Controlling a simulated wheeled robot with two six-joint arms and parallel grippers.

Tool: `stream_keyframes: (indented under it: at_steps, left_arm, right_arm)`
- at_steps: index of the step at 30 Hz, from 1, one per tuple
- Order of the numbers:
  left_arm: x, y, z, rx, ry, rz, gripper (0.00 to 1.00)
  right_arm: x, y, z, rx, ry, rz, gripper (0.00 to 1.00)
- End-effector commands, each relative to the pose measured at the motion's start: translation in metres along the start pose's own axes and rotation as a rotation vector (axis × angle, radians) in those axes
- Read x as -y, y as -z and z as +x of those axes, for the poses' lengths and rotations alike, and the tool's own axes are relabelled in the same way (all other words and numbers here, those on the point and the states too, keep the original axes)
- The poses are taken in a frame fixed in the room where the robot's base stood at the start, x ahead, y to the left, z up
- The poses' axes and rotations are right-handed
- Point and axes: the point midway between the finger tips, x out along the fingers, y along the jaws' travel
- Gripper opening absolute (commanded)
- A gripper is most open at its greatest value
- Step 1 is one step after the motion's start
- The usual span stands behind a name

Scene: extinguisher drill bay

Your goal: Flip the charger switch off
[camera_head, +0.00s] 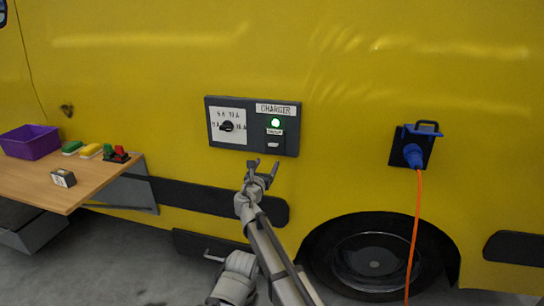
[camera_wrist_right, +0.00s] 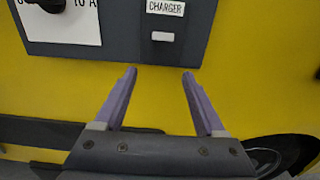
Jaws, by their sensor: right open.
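The charger panel (camera_head: 252,126) is a dark grey box on the yellow vehicle side. It carries a CHARGER label (camera_head: 276,109), a lit green lamp (camera_head: 275,123), a black rotary knob (camera_head: 227,126) on a white dial plate, and a small white rocker switch (camera_head: 273,145). In the right wrist view the white switch (camera_wrist_right: 162,37) sits under a smaller CHARGER label. My right gripper (camera_head: 262,168) is open and empty, just below the panel. In the wrist view its fingertips (camera_wrist_right: 160,75) lie below the switch, apart from it.
A blue plug (camera_head: 413,155) with an orange cable (camera_head: 414,225) sits in a socket at right. A wooden shelf (camera_head: 70,187) at left holds a purple bin (camera_head: 31,141) and small items. A wheel (camera_head: 375,258) is below.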

Motion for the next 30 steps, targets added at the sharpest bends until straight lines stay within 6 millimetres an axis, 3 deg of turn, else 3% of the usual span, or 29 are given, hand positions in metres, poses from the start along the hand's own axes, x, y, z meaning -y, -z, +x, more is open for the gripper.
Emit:
stream_keyframes:
  at_steps: [5, 18, 27, 30]
  left_arm:
    - [0.0, 0.0, 0.0, 0.0, 0.0, 0.0, 0.5]
    - [0.0, 0.0, 0.0, 0.0, 0.0, 0.0, 0.5]
    - [0.0, 0.0, 0.0, 0.0, 0.0, 0.0, 0.5]
    - [0.0, 0.0, 0.0, 0.0, 0.0, 0.0, 0.5]
  right_arm:
    - [0.0, 0.0, 0.014, -0.001, 0.003, 0.003, 0.72]
    - [0.0, 0.001, 0.074, -0.002, 0.003, 0.005, 0.72]
    - [0.001, 0.001, 0.077, -0.002, 0.002, 0.005, 0.72]
    - [0.001, 0.001, 0.077, -0.002, 0.002, 0.005, 0.61]
